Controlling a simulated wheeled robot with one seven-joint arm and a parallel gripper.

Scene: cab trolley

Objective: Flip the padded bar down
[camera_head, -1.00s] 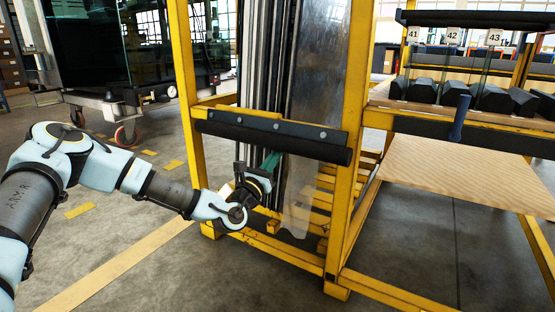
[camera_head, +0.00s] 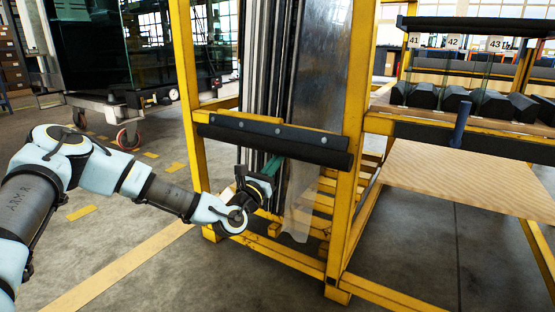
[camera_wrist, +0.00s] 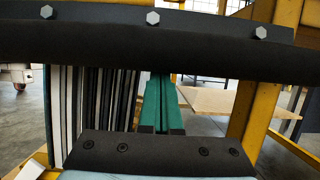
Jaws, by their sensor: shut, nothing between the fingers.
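The padded bar (camera_head: 272,139) is a long black roll with a flat bolted strip. It lies across the front of the yellow rack, between its two posts. In the wrist view the bar (camera_wrist: 150,52) spans the upper part, with its bolt heads along the top. My gripper (camera_head: 272,166) is just below the middle of the bar, its green fingers together and empty. In the wrist view the fingers (camera_wrist: 161,100) point toward the bar's underside, and their far ends meet its lower edge. I cannot tell whether they touch it.
Upright dark profiles and a clear sheet (camera_head: 318,110) stand in the yellow rack (camera_head: 349,150) behind the bar. A rack with a wooden board (camera_head: 470,178) is to the right. A glass-carrying trolley (camera_head: 110,100) stands at the back left. The floor at front left is open.

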